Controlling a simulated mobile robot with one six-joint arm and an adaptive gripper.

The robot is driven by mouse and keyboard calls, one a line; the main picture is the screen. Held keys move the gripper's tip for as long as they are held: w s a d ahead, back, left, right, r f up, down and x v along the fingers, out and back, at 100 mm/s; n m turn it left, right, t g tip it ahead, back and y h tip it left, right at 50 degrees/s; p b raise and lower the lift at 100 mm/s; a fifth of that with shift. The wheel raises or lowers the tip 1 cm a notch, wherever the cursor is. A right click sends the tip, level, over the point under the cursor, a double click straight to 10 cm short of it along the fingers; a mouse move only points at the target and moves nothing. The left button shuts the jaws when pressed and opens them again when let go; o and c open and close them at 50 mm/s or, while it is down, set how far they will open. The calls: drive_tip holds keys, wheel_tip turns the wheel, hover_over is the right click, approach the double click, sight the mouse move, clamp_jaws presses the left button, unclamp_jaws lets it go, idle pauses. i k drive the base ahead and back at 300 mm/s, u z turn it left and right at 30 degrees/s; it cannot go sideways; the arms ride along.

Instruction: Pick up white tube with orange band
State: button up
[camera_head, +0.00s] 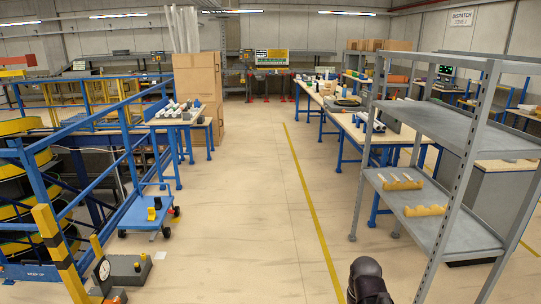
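No orange band can be made out on any tube at this distance. Several white tubes (172,112) lie side by side on the left workbench (160,123), some with dark ends. A white tube-like piece (375,122) lies on the right workbench, partly behind the rack post. A black rounded part at the bottom, right of centre, looks like part of my arm. My gripper's fingers do not show.
A grey metal rack (440,215) stands close on the right, with yellow holders (425,211) on its lower shelf. Blue railings (85,115) and a spiral conveyor (25,190) fill the left. A blue cart (145,212) stands beside them. The middle aisle is clear.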

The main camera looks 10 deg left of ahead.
sight(175, 114)
drive_tip(key=u, duration=0.15)
drive_tip(key=i, duration=1.5)
drive_tip(key=u, duration=0.3)
drive_tip(key=i, duration=1.5)
drive_tip(key=u, duration=0.35)
drive_tip(key=i, duration=1.55)
drive_tip(key=u, duration=0.35)
drive_tip(key=i, duration=1.7)
drive_tip(key=u, duration=0.1)
